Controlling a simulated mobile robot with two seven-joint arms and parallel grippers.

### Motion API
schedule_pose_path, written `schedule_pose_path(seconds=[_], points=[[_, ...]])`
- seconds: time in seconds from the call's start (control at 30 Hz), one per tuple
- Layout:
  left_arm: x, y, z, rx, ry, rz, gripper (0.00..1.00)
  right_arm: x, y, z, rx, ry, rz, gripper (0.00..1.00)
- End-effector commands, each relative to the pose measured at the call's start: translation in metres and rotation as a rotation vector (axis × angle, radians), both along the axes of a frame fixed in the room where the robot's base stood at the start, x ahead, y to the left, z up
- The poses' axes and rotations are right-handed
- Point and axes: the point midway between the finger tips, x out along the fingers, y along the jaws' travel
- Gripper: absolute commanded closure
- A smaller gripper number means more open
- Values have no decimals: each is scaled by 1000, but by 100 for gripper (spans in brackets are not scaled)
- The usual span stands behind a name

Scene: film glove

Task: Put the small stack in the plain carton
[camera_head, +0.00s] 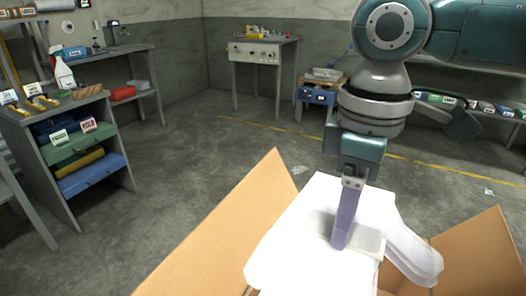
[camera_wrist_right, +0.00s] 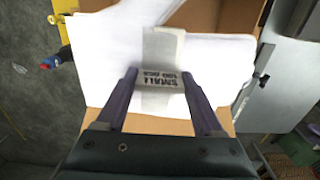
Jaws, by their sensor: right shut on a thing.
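The small stack (camera_head: 300,215) is a pile of white gloves with a pale paper band around it. In the right wrist view the stack (camera_wrist_right: 105,60) shows "SMALL" and "100 PCS" printed on the band (camera_wrist_right: 165,82). My right gripper (camera_head: 342,240) points down and is shut on the stack; its two fingers (camera_wrist_right: 160,76) flank the band. The plain carton (camera_head: 222,235) is brown with its flaps spread open. The stack is over the carton's opening and hides most of its inside; I cannot tell how deep it sits. My left gripper is not in view.
A workbench with drawers (camera_head: 85,165) stands at the left, holding a spray bottle (camera_head: 63,72) and small signs. A grey table (camera_head: 264,50) and a small wooden stand (camera_head: 318,92) are at the back. A shelf (camera_head: 490,112) runs along the right. The concrete floor between is open.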

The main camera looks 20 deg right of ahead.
Motion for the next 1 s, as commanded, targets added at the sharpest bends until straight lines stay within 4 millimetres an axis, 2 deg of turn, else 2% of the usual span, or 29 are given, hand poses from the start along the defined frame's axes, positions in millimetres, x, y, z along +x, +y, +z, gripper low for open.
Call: schedule_pose_path(seconds=[0.37,0.57,0.7,1.0], points=[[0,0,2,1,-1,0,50,0,-1,0,-1,-1,6,89],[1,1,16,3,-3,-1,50,-1,-1,3,0,0,5,89],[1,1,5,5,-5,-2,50,-1,-1,-17,-2,-1,5,89],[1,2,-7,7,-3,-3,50,-1,-1,-44,-2,-1,4,89]])
